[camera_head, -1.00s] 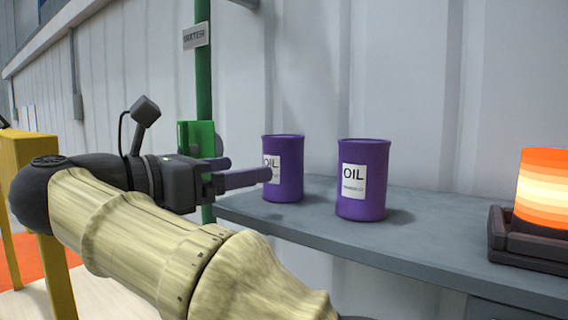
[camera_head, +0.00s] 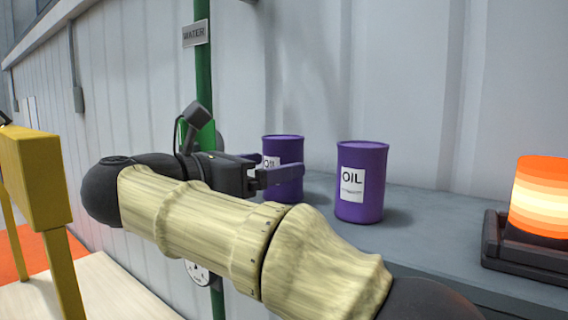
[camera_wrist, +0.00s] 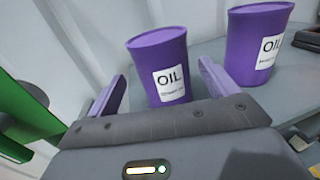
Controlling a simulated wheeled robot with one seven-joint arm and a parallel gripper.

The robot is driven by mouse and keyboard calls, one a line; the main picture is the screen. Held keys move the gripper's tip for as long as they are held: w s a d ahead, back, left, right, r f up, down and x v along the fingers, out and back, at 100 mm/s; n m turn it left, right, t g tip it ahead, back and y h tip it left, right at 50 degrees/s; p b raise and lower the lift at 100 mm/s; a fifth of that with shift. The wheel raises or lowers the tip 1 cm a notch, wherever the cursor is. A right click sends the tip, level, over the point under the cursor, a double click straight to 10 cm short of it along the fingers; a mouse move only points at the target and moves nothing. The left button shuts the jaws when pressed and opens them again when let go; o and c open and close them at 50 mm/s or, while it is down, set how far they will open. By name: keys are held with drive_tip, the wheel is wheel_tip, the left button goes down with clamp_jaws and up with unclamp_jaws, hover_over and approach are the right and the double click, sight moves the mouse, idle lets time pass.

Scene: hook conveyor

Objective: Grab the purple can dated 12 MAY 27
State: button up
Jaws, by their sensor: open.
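Two purple cans labelled OIL stand upright on a grey shelf (camera_head: 430,215). The left can (camera_head: 285,145) is partly hidden behind my gripper (camera_head: 274,168). The right can (camera_head: 361,182) stands clear of the gripper. The small print under OIL is too blurred to read, so I cannot tell which can bears 12 MAY 27. In the wrist view, my gripper (camera_wrist: 165,90) is open, with the left can (camera_wrist: 161,62) between and beyond its purple fingers. The right can (camera_wrist: 254,45) is outside the right finger. I cannot tell whether the fingers touch the left can.
A glowing orange lamp (camera_head: 540,195) sits on a dark base at the shelf's right. A green pipe (camera_head: 203,75) with a WATER sign (camera_head: 195,33) rises behind my arm, against the pale wall. A yellow post (camera_head: 35,165) stands at the far left.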

sight(292, 159)
drive_tip(key=shift+a, duration=0.1)
drive_tip(key=shift+w+d+r+p, duration=0.3)
drive_tip(key=shift+w+d+p, duration=0.05)
drive_tip(key=shift+d+p, duration=0.3)
drive_tip(key=p+x, duration=0.2)
drive_tip(key=x, duration=0.1)
drive_tip(key=shift+s+d+r, duration=0.1)
drive_tip(key=shift+d+r, duration=0.05)
drive_tip(key=shift+d, duration=0.05)
drive_tip(key=shift+w+d+p, duration=0.2)
drive_tip(key=shift+d+p, duration=0.1)
drive_tip(key=shift+p, duration=0.05)
drive_tip(key=shift+f, duration=0.2)
drive_tip(key=shift+w+a, duration=0.1)
drive_tip(key=shift+a, duration=0.05)
drive_tip(key=shift+c, duration=0.3)
